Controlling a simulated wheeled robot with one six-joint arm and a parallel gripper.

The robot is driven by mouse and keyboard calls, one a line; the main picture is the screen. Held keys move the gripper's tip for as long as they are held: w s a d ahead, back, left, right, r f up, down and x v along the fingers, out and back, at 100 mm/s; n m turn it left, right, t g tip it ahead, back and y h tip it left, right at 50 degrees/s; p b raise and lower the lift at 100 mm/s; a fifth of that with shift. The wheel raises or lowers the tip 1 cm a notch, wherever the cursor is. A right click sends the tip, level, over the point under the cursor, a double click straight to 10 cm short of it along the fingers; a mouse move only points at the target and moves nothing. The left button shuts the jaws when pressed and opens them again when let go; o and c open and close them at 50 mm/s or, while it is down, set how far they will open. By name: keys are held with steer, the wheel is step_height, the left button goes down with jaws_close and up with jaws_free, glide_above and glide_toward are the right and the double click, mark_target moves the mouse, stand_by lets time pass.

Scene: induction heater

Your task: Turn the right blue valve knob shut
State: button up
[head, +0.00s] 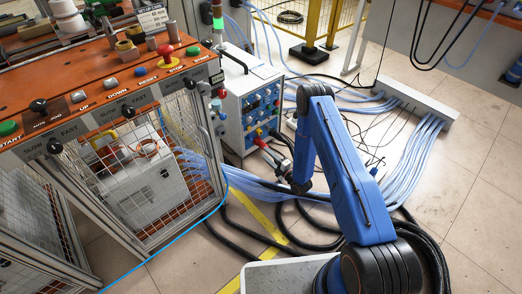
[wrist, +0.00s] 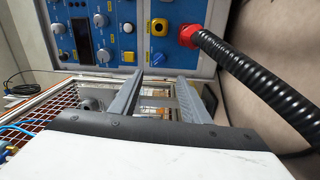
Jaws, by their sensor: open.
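In the head view the end of my arm is low in front of the cabinet, among dark hoses, and the fingers are hard to make out.
The heater cabinet (head: 250,105) stands right of the orange-topped bench (head: 120,80). A black corrugated hose (wrist: 255,75) with a red fitting (wrist: 188,36) crosses the right of the wrist view. Light-blue hoses (head: 400,165) lie across the floor. The floor at far right is clear.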

steer(key=shift+v, duration=2.25)
